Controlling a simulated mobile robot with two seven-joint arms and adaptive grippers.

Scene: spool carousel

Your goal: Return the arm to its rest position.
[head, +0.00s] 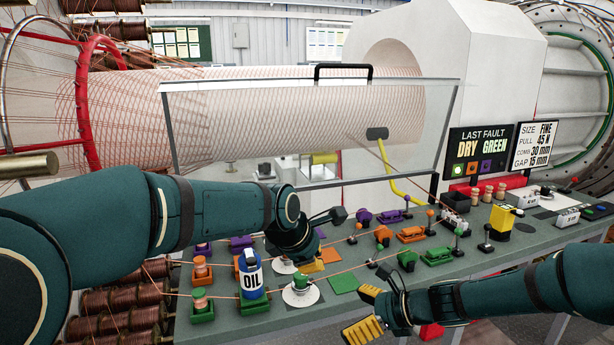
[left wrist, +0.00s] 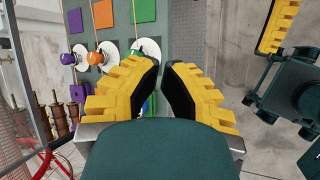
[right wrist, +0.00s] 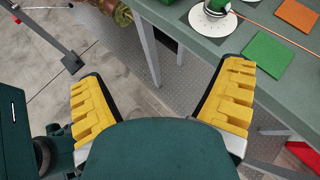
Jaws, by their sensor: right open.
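My left gripper (head: 318,262) hangs low over the near part of the workbench, beside a green-topped knob on a white disc (head: 300,296). In the left wrist view, its two yellow fingers (left wrist: 163,72) lean together with a narrow gap at the tips. I see nothing clearly held, and I cannot tell how far they are closed. My right gripper (head: 366,311) is at the bench's near edge, lower and to the right. In the right wrist view its fingers (right wrist: 160,95) stand wide apart and empty, over floor and bench edge.
The workbench (head: 400,275) carries a blue OIL can (head: 250,274), green and orange blocks, and posts with taut copper wires. A yellow block (head: 502,222) stands at the right. Behind are a clear guard (head: 300,120) and wire-wrapped cylinder. Wire spools (head: 120,310) stack at lower left.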

